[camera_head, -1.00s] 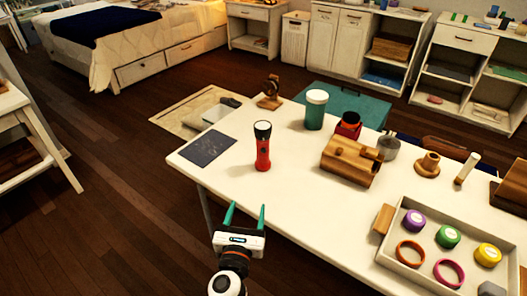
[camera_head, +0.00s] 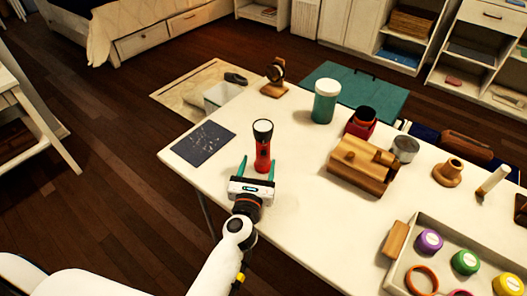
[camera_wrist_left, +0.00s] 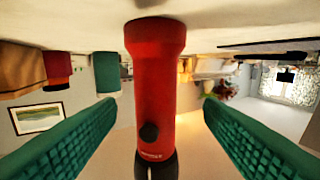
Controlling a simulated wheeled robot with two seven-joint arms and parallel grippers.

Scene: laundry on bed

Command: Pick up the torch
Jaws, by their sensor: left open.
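The torch (camera_head: 262,147) is red with a dark head and a pale lens on top. It stands upright on the white table near its left front edge. My left gripper (camera_head: 259,167) is open, with its two green fingers on either side of the torch's lower body. In the left wrist view the red torch (camera_wrist_left: 151,85) appears upside down between the spread fingers, with a gap on each side. The wrist view shows a dark button on its body. My right gripper is not in view.
A dark speckled sheet (camera_head: 204,142) lies left of the torch. A green jar (camera_head: 325,101) with a white lid and a wooden block object (camera_head: 360,165) stand to the right. A tray (camera_head: 397,270) of coloured lids and rings sits at the lower right. Table surface around the torch is clear.

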